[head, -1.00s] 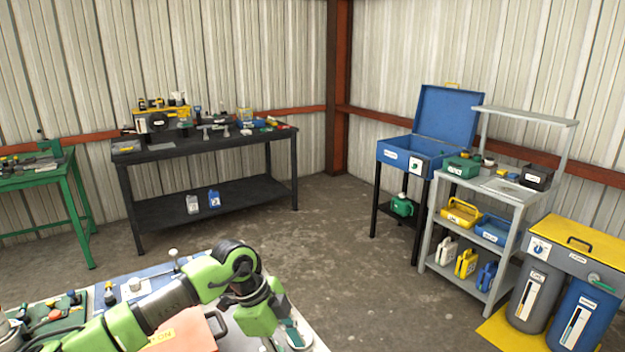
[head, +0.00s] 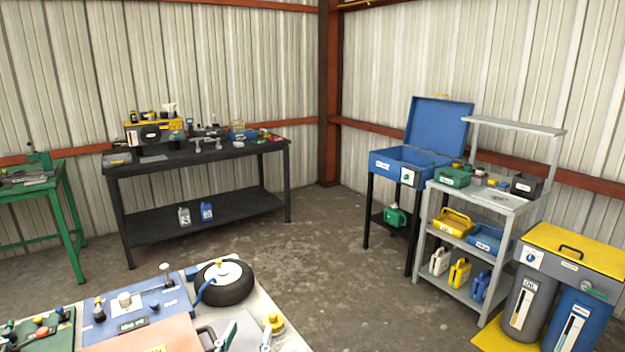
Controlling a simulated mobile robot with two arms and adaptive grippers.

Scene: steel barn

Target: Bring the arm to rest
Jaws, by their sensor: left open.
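Only the fingertips of my left gripper (head: 246,338) show, at the bottom edge of the head view. They are apart and the gripper is open, with nothing seen between them. They are over the front part of the near bench, in front of the wheel. The rest of my left arm is out of the picture. My right gripper is not in view.
The near bench holds a black-tyred wheel (head: 236,290), a blue board (head: 160,305) and a yellow knob-like item (head: 274,322). A black workbench (head: 255,150), blue parts washer (head: 385,162), grey shelf (head: 500,200) and bins stand beyond. The concrete floor (head: 320,250) between is clear.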

